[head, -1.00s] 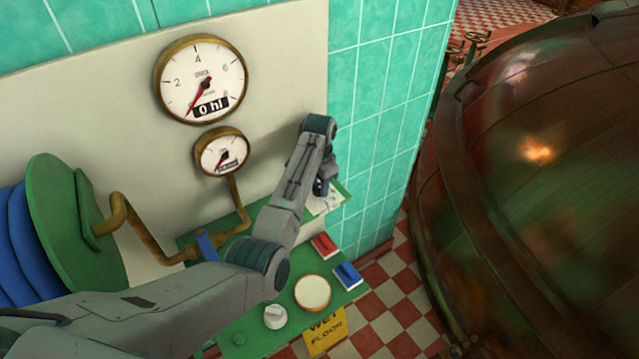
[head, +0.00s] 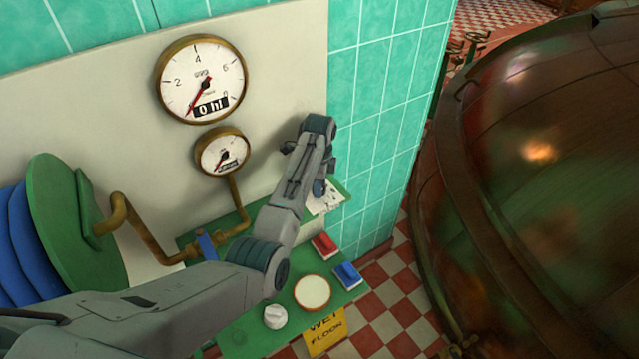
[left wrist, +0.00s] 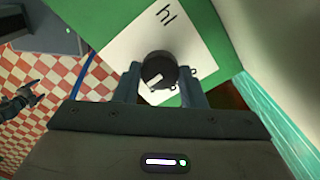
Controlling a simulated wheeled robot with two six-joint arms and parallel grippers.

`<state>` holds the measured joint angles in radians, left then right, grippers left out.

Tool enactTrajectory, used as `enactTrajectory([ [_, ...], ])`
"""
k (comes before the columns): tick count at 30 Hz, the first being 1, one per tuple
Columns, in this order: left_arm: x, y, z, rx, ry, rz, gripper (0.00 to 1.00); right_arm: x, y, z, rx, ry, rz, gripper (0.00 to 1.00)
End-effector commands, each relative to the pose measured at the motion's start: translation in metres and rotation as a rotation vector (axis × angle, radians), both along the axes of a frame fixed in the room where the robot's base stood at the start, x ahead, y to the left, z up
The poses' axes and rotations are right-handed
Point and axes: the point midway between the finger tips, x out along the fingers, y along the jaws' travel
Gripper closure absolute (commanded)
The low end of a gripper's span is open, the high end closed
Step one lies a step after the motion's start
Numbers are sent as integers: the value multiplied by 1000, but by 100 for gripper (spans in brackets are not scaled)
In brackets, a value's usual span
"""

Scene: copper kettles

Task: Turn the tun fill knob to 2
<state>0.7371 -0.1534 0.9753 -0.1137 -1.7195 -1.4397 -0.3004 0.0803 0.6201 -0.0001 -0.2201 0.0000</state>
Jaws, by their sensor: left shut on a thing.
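The tun fill knob (left wrist: 158,72) is dark and round with a white pointer mark, on a white card (left wrist: 190,42) lettered "hl" in the left wrist view. The pointer aims toward the lower left there. My left gripper (left wrist: 160,84) has one finger on each side of the knob and is shut on it. In the head view my left gripper (head: 319,188) is over the card (head: 328,203) by the wall, and my wrist hides the knob. The large dial (head: 201,80) reads 0 hl, its red needle pointing lower left. The card's numbers are not readable.
The green desk (head: 240,325) carries a red block (head: 323,245), a blue block (head: 347,275), a round white-faced disc (head: 312,292) and a white knob (head: 275,316). A smaller gauge (head: 222,152) sits above. A dark claw-like part (left wrist: 20,103), perhaps my right gripper, shows over the floor.

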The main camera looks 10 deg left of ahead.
Motion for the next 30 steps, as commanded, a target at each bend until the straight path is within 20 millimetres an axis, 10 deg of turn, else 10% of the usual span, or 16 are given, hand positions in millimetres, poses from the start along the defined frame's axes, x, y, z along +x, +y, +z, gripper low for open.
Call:
enactTrajectory([
  [20, 4, 2, 6, 3, -13, -55, 86, 0, 0, 1, 0, 0, 0, 20],
  [21, 4, 2, 6, 4, -13, -55, 55, 0, 0, 1, 0, 0, 0, 20],
  [23, 4, 2, 5, 3, -12, -55, 44, 0, 0, 1, 0, 0, 0, 20],
  [30, 2, 1, 3, 2, -6, -55, 41, 0, 0, 0, 0, 0, 0, 20],
])
